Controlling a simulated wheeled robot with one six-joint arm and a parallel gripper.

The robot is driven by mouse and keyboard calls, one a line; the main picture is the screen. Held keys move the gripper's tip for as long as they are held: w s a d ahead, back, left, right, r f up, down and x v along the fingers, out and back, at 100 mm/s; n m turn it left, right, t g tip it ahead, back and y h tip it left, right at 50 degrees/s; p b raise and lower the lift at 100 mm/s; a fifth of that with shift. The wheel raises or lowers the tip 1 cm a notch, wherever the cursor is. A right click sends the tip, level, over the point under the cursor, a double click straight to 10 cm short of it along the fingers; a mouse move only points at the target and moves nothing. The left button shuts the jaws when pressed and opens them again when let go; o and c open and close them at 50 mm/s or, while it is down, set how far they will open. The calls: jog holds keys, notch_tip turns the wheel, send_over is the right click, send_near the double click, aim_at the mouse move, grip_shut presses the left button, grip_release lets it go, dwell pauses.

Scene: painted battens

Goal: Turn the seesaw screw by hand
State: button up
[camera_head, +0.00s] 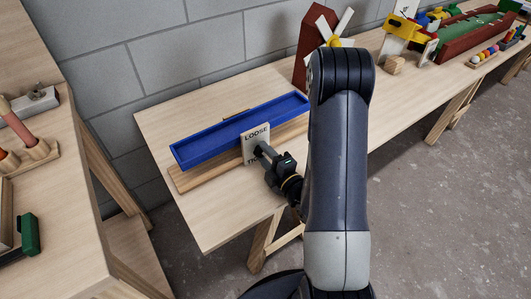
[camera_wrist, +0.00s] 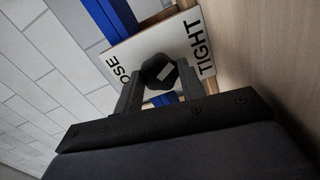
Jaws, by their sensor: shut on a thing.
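The seesaw is a long blue trough (camera_head: 205,145) over a wooden base (camera_head: 195,176) on a light wood table. A white plate (camera_head: 248,153) marked LOOSE and TIGHT stands at its front middle. In the wrist view the plate (camera_wrist: 200,45) looks tilted, with TIGHT readable and LOOSE partly hidden. The dark screw knob (camera_wrist: 158,71), with a pale bar mark on its face, sits in front of the plate. My gripper (camera_wrist: 157,90) has its two fingers on either side of the knob, shut on it. In the head view my gripper (camera_head: 264,152) reaches the plate from the front right.
A red windmill toy (camera_head: 312,45) stands behind my arm. Yellow, green and red toys (camera_head: 470,35) crowd the far right. Another bench (camera_head: 60,215) with wooden pieces is at the left. A grey block wall is close behind; the table's front left is bare.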

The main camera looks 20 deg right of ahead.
jog(key=shift+f+m, duration=0.1)
jog(key=shift+m, duration=0.2)
jog(key=o, duration=1)
jog(key=v, duration=1)
jog(key=shift+s+d, duration=0.1)
jog(key=shift+s, duration=0.3)
